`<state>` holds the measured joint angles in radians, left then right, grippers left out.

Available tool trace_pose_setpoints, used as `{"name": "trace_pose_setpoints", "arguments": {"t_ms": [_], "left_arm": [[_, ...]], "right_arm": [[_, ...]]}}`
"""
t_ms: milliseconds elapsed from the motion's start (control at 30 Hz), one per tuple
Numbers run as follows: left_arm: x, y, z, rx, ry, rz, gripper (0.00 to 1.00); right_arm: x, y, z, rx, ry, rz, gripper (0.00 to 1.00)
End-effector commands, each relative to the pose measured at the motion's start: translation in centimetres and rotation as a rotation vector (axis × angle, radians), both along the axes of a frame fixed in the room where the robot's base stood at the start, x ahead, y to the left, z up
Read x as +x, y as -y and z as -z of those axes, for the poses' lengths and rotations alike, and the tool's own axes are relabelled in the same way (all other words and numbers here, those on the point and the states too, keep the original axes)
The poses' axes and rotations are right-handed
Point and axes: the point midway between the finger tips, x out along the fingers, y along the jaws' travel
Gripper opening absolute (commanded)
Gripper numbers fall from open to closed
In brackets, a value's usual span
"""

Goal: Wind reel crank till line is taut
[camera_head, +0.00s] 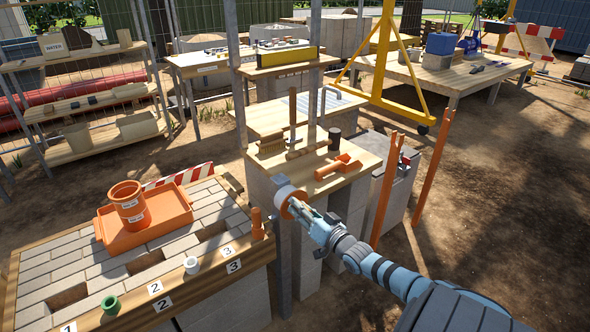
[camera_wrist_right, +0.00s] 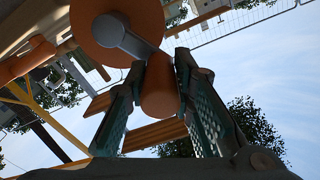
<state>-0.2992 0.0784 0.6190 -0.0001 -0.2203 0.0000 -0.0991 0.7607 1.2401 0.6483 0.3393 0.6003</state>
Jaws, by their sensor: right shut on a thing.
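The reel is an orange disc (camera_head: 284,196) with a pale hub, beside a grey post at the corner of the wooden bench. In the right wrist view its orange face (camera_wrist_right: 95,22) carries a grey crank arm (camera_wrist_right: 122,38) that ends in an orange handle (camera_wrist_right: 158,92). My right gripper (camera_head: 303,211) reaches the reel from the lower right. In the wrist view the right gripper (camera_wrist_right: 159,75) has its two fingers on either side of the handle, shut on it. I cannot make out the line or whether it is taut. My left gripper is not in view.
The wooden bench (camera_head: 315,183) behind holds a brush (camera_head: 271,144), a mallet (camera_head: 334,138) and an orange scoop (camera_head: 338,167). A paved table at the left carries an orange tray (camera_head: 171,224) and bucket (camera_head: 128,206). Orange posts (camera_head: 384,192) stand to the right, with open dirt ground beyond.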

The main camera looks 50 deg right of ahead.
Motion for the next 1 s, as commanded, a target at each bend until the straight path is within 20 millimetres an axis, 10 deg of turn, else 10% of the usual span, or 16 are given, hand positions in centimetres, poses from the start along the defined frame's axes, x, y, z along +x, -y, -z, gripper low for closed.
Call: {"name": "trace_pose_setpoints", "arguments": {"t_ms": [1000], "left_arm": [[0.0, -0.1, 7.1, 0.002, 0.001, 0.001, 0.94]], "right_arm": [[-0.9, 5.4, 0.2, 0.941, 0.173, -0.003, 0.0]]}}
